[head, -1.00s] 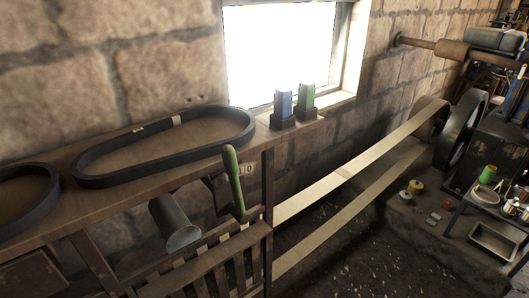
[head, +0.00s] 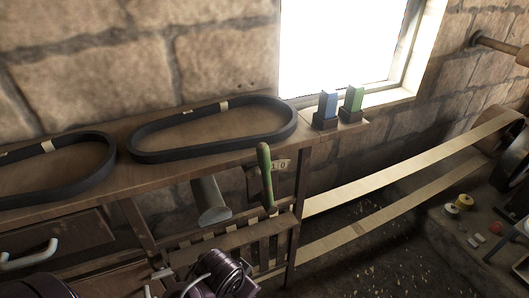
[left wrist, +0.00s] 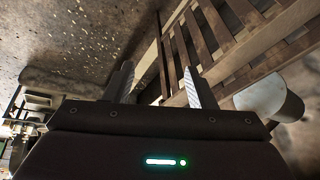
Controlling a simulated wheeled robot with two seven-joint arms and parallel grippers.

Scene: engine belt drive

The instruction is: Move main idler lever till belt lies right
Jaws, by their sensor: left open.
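The lever (head: 265,178) with a green handle stands nearly upright in the head view, beside a small plate marked with digits, under the shelf's right end. A grey cylinder (head: 211,202) is left of it and also shows at the right of the left wrist view (left wrist: 268,100). A pale flat belt (head: 400,172) runs in two strands from a pulley at far right to behind the slatted wooden frame (head: 250,240). My left arm shows at the bottom of the head view. My left gripper (left wrist: 160,84) is open and empty, apart from the lever. My right gripper is not seen.
Two black belts lie on the wooden shelf (head: 130,193). A blue block (head: 328,103) and a green block (head: 353,98) stand by the window. A drawer with a pale handle (head: 28,257) is at lower left. A bench with small items is at right.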

